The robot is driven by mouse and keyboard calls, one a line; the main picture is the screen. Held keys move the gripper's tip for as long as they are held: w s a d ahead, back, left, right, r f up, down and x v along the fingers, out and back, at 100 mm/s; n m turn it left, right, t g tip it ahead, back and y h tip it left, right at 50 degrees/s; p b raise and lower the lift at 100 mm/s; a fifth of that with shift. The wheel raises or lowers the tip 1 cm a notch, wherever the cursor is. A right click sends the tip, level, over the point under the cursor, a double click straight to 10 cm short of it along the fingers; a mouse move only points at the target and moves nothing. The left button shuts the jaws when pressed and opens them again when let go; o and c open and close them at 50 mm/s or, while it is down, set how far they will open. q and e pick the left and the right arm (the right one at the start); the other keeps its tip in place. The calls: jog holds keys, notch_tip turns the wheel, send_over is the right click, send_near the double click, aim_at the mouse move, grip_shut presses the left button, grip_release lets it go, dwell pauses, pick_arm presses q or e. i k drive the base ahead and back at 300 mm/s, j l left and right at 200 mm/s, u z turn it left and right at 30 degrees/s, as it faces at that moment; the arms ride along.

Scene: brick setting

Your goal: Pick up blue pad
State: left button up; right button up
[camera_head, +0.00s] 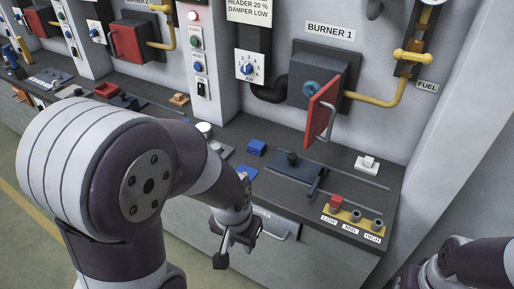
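A small blue pad-like block (256,147) lies on the dark counter top, left of the burner 1 controls. A second blue piece (247,172) lies nearer the counter's front edge, partly hidden by my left arm; I cannot tell which one is the pad. My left gripper (237,248) hangs in front of the counter, below and left of the block and apart from it. Its fingers look spread with nothing between them.
The red burner door (320,110) stands open above the counter. A dark slide with a handle (292,164), a white switch (367,162) and a yellow low-mid-high panel (352,216) occupy the right side. A drawer handle (275,232) projects from the counter front.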

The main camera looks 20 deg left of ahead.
aim_at(256, 147)
jog(key=i+j, duration=0.2)
jog(key=i+j+z, duration=0.1)
jog(key=j, duration=0.3)
jog(key=i+j, duration=0.25)
jog(key=i+j+z, duration=0.1)
jog(key=j, duration=0.3)
jog(key=i+j, duration=0.25)
jog(key=j+z, duration=0.05)
jog(key=j, duration=0.05)
